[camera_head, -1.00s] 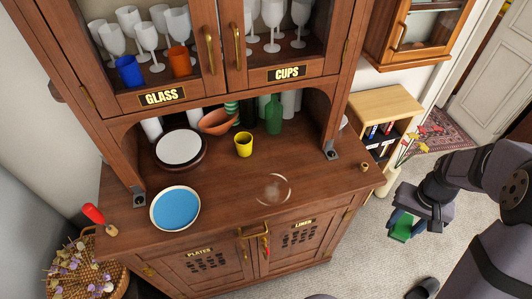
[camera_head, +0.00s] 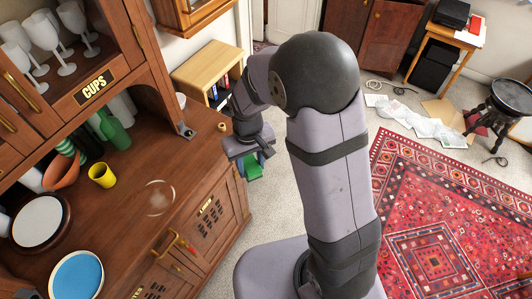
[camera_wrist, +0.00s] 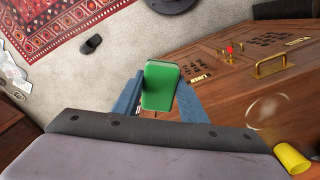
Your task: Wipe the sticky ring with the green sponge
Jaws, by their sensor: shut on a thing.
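The green sponge (camera_head: 253,172) is held between the fingers of my gripper (camera_head: 247,160), off the right end of the cabinet top. In the wrist view the sponge (camera_wrist: 160,86) sits between the two blue fingers, which are shut on it. The sticky ring (camera_head: 160,197) is a pale, whitish circular mark on the wooden cabinet top, near its front edge. It also shows in the wrist view (camera_wrist: 267,111). My gripper is to the right of the ring and apart from it.
A yellow cup (camera_head: 103,174) stands behind the ring on the cabinet top (camera_head: 130,225). Brass handles (camera_head: 170,243) stick out of the cabinet front. The wood around the ring is clear.

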